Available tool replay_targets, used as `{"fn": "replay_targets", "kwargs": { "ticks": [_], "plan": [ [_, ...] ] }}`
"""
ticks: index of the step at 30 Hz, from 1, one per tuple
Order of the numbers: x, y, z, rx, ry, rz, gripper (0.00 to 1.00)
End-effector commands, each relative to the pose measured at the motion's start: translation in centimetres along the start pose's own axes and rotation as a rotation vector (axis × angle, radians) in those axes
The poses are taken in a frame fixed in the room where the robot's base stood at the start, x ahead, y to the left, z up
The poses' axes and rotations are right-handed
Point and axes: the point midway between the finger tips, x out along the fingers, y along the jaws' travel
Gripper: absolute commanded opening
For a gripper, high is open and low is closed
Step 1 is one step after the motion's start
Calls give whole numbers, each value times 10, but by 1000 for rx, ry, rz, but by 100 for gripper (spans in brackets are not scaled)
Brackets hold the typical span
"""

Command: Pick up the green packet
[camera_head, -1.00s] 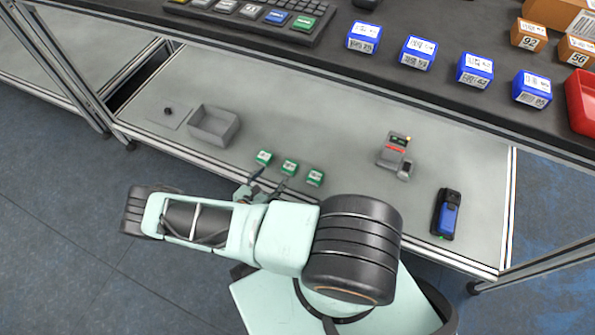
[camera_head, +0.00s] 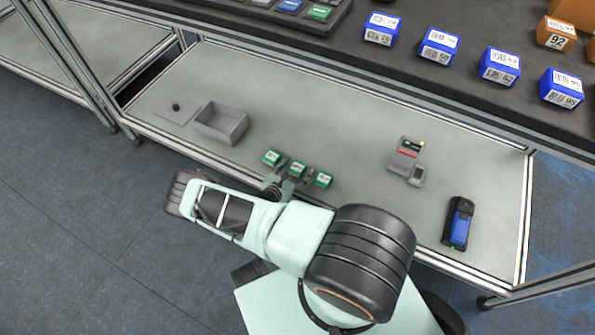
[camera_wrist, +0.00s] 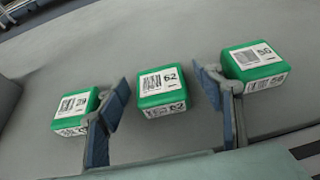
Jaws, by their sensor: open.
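Three green packets with white barcode labels stand in a row on the lower grey shelf. The middle packet, labelled 62 (camera_wrist: 163,91), lies between the open fingers of my gripper (camera_wrist: 165,100) in the wrist view, a little beyond the fingertips' middle. The left packet (camera_wrist: 76,111) is just outside the left finger, and the right packet, labelled 56 or 50 (camera_wrist: 255,66), is just outside the right finger. In the head view the left packet (camera_head: 272,157), middle packet (camera_head: 298,169) and right packet (camera_head: 323,179) are in front of my gripper (camera_head: 285,182). The gripper holds nothing.
A grey open bin (camera_head: 221,124) stands left of the packets. A grey device with a red part (camera_head: 406,160) and a blue-black scanner (camera_head: 458,223) lie to the right. The black upper shelf (camera_head: 340,55) with blue boxes (camera_head: 440,47) overhangs the back.

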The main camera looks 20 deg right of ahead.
Motion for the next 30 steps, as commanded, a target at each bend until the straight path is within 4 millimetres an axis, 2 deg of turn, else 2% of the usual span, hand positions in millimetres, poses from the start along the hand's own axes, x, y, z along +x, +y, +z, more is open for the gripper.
{"fn": "replay_targets", "kwargs": {
  "ticks": [7,18,21,30],
  "plan": [
    [4,0,0,0,0,1,61],
    [4,0,0,0,0,0,20],
    [4,0,1,0,-1,1,12],
    [3,1,3,0,-1,0,11]
  ]
}}
